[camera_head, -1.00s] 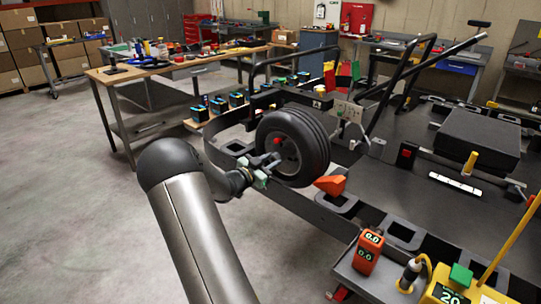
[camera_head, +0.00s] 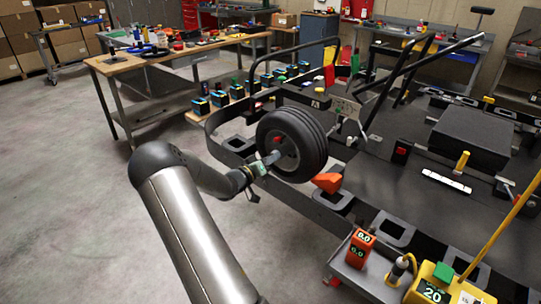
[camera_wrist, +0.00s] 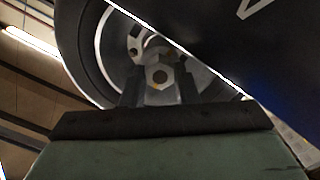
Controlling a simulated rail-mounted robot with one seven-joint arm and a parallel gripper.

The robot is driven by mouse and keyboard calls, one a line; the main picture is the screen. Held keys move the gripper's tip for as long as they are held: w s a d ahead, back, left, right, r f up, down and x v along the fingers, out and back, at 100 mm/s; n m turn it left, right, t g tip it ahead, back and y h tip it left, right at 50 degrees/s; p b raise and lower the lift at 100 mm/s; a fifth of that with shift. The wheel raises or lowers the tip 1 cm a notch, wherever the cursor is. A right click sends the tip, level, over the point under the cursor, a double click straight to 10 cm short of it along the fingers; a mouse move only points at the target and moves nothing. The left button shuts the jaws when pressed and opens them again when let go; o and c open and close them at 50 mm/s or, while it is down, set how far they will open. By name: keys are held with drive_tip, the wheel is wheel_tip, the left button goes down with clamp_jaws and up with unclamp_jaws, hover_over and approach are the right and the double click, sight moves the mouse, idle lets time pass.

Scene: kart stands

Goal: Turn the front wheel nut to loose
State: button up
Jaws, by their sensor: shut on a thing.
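The front wheel (camera_head: 306,140) is a black tyre on the kart's near-left corner, with a grey hub facing my arm. My gripper (camera_head: 272,158) reaches the hub from the left in the head view. In the wrist view, my gripper (camera_wrist: 160,88) has its two fingers on either side of a grey hexagonal wheel nut (camera_wrist: 159,77) and is shut on it. The nut is hidden by the fingers in the head view. A small red part (camera_head: 278,140) shows on the hub.
An orange wedge (camera_head: 327,182) sits just right of the wheel. A cart with an orange meter (camera_head: 361,246) and a yellow device (camera_head: 436,287) stands at the front right. A workbench (camera_head: 120,65) stands behind left. The floor at left is clear.

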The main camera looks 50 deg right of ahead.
drive_tip(key=shift+f+n+p, duration=0.1)
drive_tip(key=shift+n+p, duration=0.35)
drive_tip(key=shift+n, duration=0.65)
drive_tip(key=o, duration=1)
drive_tip(key=w+a+b, duration=0.1)
drive_tip(key=a+b, duration=0.1)
drive_tip(key=a, duration=1.5)
drive_tip(key=shift+a, duration=0.2)
drive_tip(key=shift+w, duration=0.1)
